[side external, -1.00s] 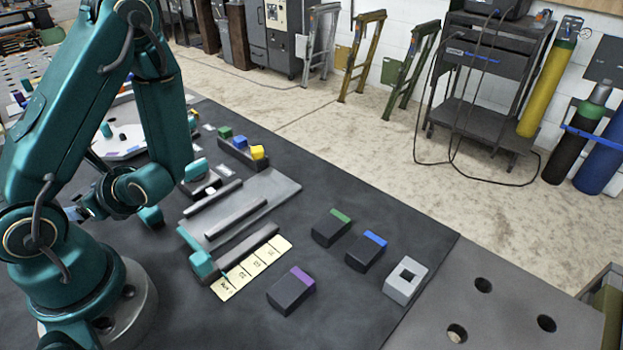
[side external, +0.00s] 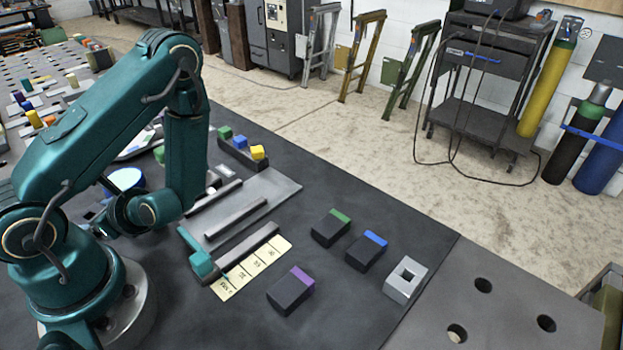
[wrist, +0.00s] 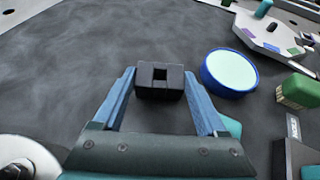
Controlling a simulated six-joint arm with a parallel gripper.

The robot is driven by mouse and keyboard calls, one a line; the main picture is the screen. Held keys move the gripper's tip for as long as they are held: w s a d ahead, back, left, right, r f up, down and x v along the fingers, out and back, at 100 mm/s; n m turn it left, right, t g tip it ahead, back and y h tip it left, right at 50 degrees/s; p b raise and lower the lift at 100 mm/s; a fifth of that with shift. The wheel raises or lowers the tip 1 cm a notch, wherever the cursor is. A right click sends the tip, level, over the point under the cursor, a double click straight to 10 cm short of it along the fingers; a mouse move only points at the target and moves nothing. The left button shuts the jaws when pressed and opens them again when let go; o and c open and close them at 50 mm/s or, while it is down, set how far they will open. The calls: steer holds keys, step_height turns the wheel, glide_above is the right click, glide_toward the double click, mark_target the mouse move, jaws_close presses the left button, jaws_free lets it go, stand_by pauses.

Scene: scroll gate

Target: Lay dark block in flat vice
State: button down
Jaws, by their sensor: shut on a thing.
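The dark block (wrist: 148,94), with a square hole in it, sits between the blue fingertips of my gripper (wrist: 160,76) in the wrist view. My gripper is shut on it; I cannot tell its height above the mat. In the side view my arm largely hides the gripper and block. What looks like the flat vice is a grey plate (side external: 284,188) with parallel dark bars (side external: 236,218) and a teal end piece (side external: 202,266), to the right of my arm. The bars have open gaps between them. My gripper is apart from the vice.
A blue-rimmed round disc (wrist: 229,72) lies right of the held block. Green-, blue- and purple-topped dark blocks (side external: 331,229) and a grey holed block (side external: 405,281) stand right of the vice. Cream labels (side external: 253,268) line its front. A rack (side external: 240,155) holds coloured pieces behind.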

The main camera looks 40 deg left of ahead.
steer(key=shift+c, duration=1)
jaws_free()
steer(key=shift+f, duration=0.1)
steer(key=shift+w+d+r, duration=0.1)
steer(key=shift+d+r, duration=0.05)
steer(key=shift+r, duration=0.05)
steer(key=v, duration=1)
steer(key=shift+w+d+r, duration=0.1)
steer(key=shift+d, duration=0.15)
steer(key=shift+w+d+r, duration=0.1)
steer(key=shift+d+r, duration=0.15)
steer(key=shift+d, duration=0.25)
steer(key=shift+c, duration=0.4)
